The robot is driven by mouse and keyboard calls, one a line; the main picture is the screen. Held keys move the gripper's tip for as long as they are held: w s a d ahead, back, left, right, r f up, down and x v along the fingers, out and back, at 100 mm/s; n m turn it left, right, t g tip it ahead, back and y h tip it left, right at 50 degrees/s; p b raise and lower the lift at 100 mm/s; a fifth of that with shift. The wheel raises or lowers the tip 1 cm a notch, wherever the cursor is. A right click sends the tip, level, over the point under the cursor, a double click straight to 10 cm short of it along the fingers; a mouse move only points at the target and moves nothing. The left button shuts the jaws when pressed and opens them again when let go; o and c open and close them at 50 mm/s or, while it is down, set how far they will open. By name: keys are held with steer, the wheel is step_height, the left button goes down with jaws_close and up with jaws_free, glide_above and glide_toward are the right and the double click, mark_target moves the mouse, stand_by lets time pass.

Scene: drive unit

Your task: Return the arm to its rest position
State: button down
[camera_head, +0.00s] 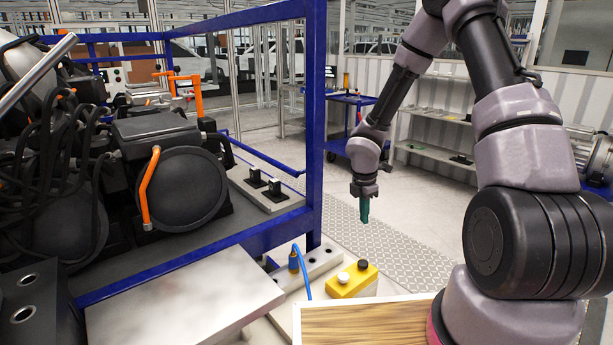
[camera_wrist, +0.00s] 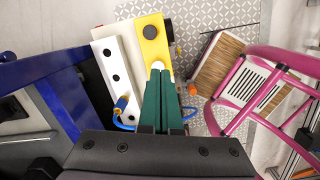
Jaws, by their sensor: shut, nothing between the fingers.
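My gripper (camera_head: 364,208) hangs pointing down at the end of my arm, in the middle of the head view. Its green fingers are together and nothing is between them. The arm is bent, with its upper part rising at the right and the forearm coming down to the left. In the wrist view the shut fingers (camera_wrist: 162,100) point towards a yellow button box (camera_wrist: 153,45). The same box (camera_head: 352,282) stands below the gripper in the head view, with a white and a black button on top. The gripper is apart from it.
A blue frame (camera_head: 313,120) holds the drive unit (camera_head: 165,180) at the left. A silver plate (camera_head: 185,300) and a wooden-topped surface (camera_head: 365,325) lie in front. A blue cart (camera_head: 350,105) and grey shelves (camera_head: 440,150) stand behind. Floor around the gripper is clear.

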steer(key=s+d+r+m+t, duration=0.15)
steer(key=r+m, duration=0.25)
steer(key=r, duration=0.4)
steer(key=s+d+r+m+h, duration=0.15)
steer(key=r+m, duration=0.25)
steer(key=r, duration=0.4)
steer(key=s+d+r+m+t, duration=0.1)
steer(key=s+d+r+m, duration=0.25)
steer(key=r, duration=0.45)
steer(key=s+a+r+m+t+y, duration=0.1)
steer(key=s+a+r+m+y, duration=0.1)
steer(key=s+r+m, duration=0.5)
steer(key=s+a+r+m+t+y, duration=0.2)
steer(key=s+r+m, duration=0.5)
steer(key=s+r, duration=0.1)
steer(key=shift+s+r+y, duration=0.25)
steer(key=shift+s+y, duration=0.1)
steer(key=shift+s, duration=0.25)
